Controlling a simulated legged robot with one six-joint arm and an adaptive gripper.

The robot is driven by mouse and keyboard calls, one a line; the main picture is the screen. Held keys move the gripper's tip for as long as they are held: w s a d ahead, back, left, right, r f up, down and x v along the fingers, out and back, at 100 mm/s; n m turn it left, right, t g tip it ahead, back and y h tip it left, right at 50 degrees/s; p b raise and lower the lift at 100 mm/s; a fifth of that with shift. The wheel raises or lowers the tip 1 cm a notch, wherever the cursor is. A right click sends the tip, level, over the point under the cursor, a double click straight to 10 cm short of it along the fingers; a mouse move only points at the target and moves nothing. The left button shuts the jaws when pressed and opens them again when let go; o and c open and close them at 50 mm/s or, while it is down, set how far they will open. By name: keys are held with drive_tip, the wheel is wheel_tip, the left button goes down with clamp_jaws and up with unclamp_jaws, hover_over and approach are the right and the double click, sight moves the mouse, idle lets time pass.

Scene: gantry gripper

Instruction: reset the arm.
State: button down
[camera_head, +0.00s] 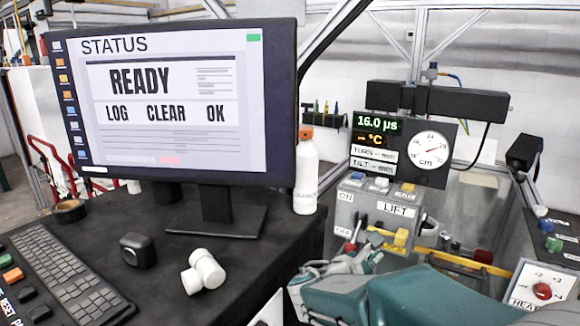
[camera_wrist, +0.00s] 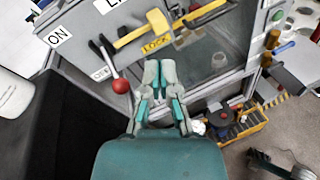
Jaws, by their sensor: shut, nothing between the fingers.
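My gripper (camera_head: 345,262) is teal and grey and shows at the lower middle of the head view, in front of a grey control box (camera_head: 345,214). In the wrist view my gripper (camera_wrist: 160,68) is centred, its fingers together and empty. There it appears just below a yellow handle (camera_wrist: 143,30) and a "LOCK" label (camera_wrist: 156,44) on the box. A lever with a red ball knob (camera_wrist: 121,86) is to the left of the fingers. Whether the fingers touch the box cannot be told.
A monitor (camera_head: 180,130) reads "READY", "LOG CLEAR OK". A white bottle (camera_head: 306,178), white cylinders (camera_head: 203,271) and a keyboard (camera_head: 65,275) are on the black desk. A gauge panel (camera_head: 405,160) stands behind the box. A yellow crate (camera_wrist: 240,128) is on the floor.

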drive_tip(key=s+d+f+m+g+y, duration=0.1)
drive_tip(key=s+d+m+g+y, duration=0.15)
drive_tip(key=s+m, duration=0.4)
drive_tip(key=s+d+f+m+g+y, duration=0.1)
drive_tip(key=s+d+m+g, duration=0.1)
drive_tip(key=s+m+g, duration=0.35)
drive_tip(key=s+a+m+t+y, duration=0.2)
drive_tip(key=s+a+m+y, duration=0.6)
drive_tip(key=s+m, duration=0.2)
drive_tip(key=shift+s+a+f+m+t, duration=0.2)
drive_tip(key=shift+s+f+m+t, duration=0.15)
drive_tip(key=shift+s, duration=0.85)
